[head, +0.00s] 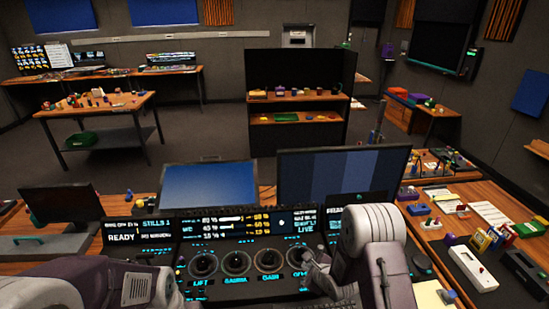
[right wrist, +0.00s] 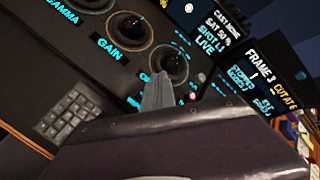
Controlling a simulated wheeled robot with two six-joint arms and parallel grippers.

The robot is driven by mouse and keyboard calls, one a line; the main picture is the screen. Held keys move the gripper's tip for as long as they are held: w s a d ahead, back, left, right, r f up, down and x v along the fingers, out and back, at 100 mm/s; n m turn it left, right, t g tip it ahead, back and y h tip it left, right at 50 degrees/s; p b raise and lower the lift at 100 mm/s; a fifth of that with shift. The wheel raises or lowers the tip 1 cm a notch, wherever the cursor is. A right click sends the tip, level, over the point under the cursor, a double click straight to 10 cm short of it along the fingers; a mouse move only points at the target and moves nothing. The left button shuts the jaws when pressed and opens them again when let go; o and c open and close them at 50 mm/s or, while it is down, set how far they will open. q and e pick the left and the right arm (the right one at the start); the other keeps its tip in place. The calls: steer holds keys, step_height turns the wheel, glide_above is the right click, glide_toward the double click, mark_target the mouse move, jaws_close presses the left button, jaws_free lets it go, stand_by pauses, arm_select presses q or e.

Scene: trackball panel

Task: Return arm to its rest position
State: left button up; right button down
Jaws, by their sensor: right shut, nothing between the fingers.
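The dark trackball panel (head: 222,287) lies across the front of the desk. Its trackballs sit in a row: lift (head: 203,264), gamma (head: 236,262), gain (head: 268,260), and a fourth at the right end. My right gripper (head: 311,260) is shut and empty, by the fourth ball. In the right wrist view its grey fingers (right wrist: 158,92) reach up to just below the fourth ball (right wrist: 172,66); I cannot tell whether they touch it. The gain ball (right wrist: 133,30) stands clear to the left. My left arm shows at the lower left, but its gripper is out of view.
Monitors (head: 342,176) and (head: 209,188) stand behind the panel. A small keypad (right wrist: 62,120) lies on the panel near the right gripper. The right-hand desk (head: 432,240) holds several small boxes, papers and devices close to my right arm.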

step_height(320, 180, up, 16)
steer(key=n+t+h, duration=0.1)
steer(key=n, duration=0.2)
steer(key=s+d+f+n+g, duration=0.1)
steer(key=s+n+g, duration=0.3)
steer(key=s+n, duration=0.6)
steer(key=s+d+f+n+g+h, duration=0.1)
steer(key=s+f+n+g, duration=0.2)
steer(key=s+n, duration=0.8)
steer(key=s+g, duration=0.2)
steer(key=s, duration=0.1)
steer(key=shift+d+f, duration=0.2)
steer(key=shift+f, duration=0.15)
steer(key=shift+w, duration=0.1)
